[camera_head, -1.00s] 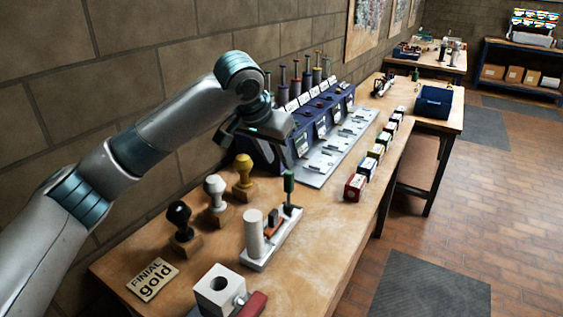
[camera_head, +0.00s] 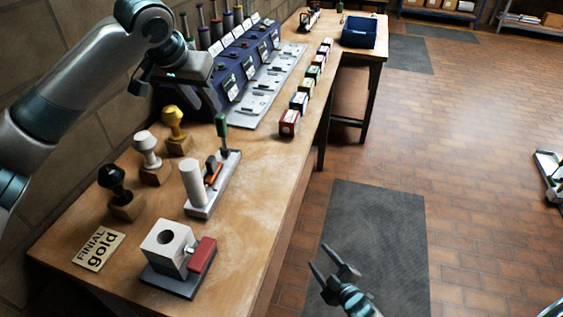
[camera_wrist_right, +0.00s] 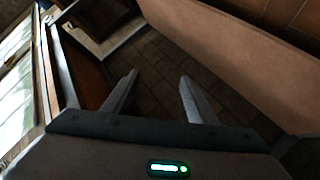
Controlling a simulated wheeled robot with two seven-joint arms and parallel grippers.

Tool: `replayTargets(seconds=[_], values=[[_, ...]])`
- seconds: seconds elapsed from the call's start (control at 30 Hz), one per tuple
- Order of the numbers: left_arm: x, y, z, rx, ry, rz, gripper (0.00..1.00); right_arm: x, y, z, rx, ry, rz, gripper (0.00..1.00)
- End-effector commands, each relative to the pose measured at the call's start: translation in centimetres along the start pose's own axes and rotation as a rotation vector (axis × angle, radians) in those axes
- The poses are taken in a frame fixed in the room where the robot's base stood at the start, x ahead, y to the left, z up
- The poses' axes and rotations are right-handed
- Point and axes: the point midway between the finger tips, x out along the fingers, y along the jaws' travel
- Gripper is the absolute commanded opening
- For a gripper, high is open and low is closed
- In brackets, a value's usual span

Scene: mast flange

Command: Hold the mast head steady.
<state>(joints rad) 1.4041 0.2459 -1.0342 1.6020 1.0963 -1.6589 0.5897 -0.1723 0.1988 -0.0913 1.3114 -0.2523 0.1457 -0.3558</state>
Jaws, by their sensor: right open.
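A white block with a round hole in its top (camera_head: 168,243) sits on a dark base near the bench's front end, with a red clamp handle (camera_head: 202,254) at its side. I cannot tell for sure which part is the mast head. Black (camera_head: 115,183), white (camera_head: 147,148) and gold (camera_head: 174,122) finials stand upright on wooden blocks. My left gripper (camera_head: 180,92) is open and empty above the bench, beyond the finials. My right gripper (camera_head: 333,268) is open and empty over the floor; its fingers show in the right wrist view (camera_wrist_right: 158,88).
A card reading "FINIAL gold" (camera_head: 98,249) lies at the bench's left corner. A blue rack (camera_head: 232,82) and a row of small coloured boxes (camera_head: 289,122) stand farther back. A blue bin (camera_head: 359,33) is at the far end.

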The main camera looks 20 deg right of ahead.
Motion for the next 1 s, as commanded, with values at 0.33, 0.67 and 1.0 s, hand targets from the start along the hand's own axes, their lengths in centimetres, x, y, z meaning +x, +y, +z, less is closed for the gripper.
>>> replayTargets(seconds=[0.33,0.67,1.0], values=[[0.0,0.0,0.0,0.000,0.000,0.000,0.31,2.9,14.8,-9.0,-0.441,0.284,0.254,0.52],[0.0,0.0,0.0,0.000,0.000,0.000,0.31,1.2,26.7,-19.8,-0.953,0.549,0.554,0.52],[0.0,0.0,0.0,0.000,0.000,0.000,0.31,-4.5,26.8,-35.0,-1.573,1.006,0.817,0.52]])
